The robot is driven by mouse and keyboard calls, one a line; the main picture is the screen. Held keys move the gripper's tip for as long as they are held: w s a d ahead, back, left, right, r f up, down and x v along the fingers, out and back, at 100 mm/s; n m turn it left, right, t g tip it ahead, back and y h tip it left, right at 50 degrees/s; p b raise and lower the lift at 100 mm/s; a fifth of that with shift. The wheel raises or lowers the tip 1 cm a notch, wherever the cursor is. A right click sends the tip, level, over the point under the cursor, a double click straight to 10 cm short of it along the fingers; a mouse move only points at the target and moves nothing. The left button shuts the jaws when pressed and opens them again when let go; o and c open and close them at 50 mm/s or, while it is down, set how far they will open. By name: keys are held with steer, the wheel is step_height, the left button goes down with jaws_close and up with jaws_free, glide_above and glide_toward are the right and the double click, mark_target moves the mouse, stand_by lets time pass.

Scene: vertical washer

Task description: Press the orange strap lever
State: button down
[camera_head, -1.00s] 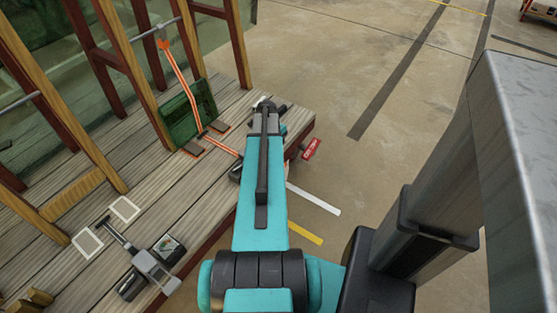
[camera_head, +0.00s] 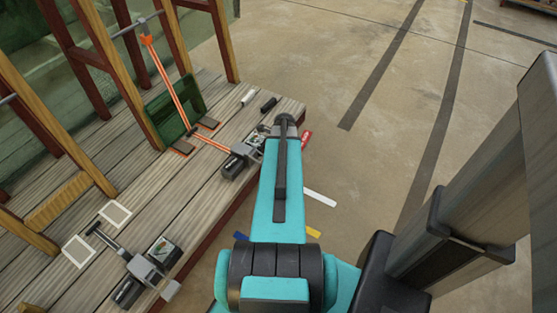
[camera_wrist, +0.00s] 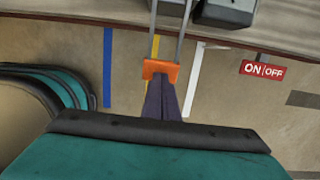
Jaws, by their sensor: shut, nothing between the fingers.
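The orange lever handle (camera_wrist: 161,71) hangs at the end of two thin metal rods in the wrist view. My gripper (camera_wrist: 164,84) is shut and empty. Its dark fingertips overlap the handle's lower edge; I cannot tell if they touch it. In the head view an orange strap (camera_head: 168,82) runs down past a green panel and along the deck to a grey and black ratchet box (camera_head: 237,160). That view does not show the orange handle or my fingertips, and my arm covers the deck edge there.
The wooden deck (camera_head: 140,200) ends in a front edge. A second ratchet (camera_head: 143,268) stands nearer, on the left. A red ON/OFF sign (camera_wrist: 263,69) is right of the handle. Wooden frames (camera_head: 95,80) stand behind. Open concrete floor (camera_head: 310,60) lies beyond the deck.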

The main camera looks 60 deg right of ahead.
steer(key=shift+a+f, duration=0.15)
steer(key=shift+f, duration=0.2)
steer(key=shift+w+a+f, duration=0.1)
steer(key=shift+a, duration=0.05)
steer(key=shift+a, duration=0.1)
stand_by(0.3)
steer(key=shift+r+p, duration=0.55)
steer(key=shift+r, duration=0.05)
steer(key=s+r+p, duration=0.3)
steer(key=s+r, duration=0.1)
steer(key=r, duration=0.8)
steer(key=shift+d+r, duration=0.3)
steer(key=shift+r, duration=0.1)
steer(key=shift+a, duration=0.1)
stand_by(1.3)
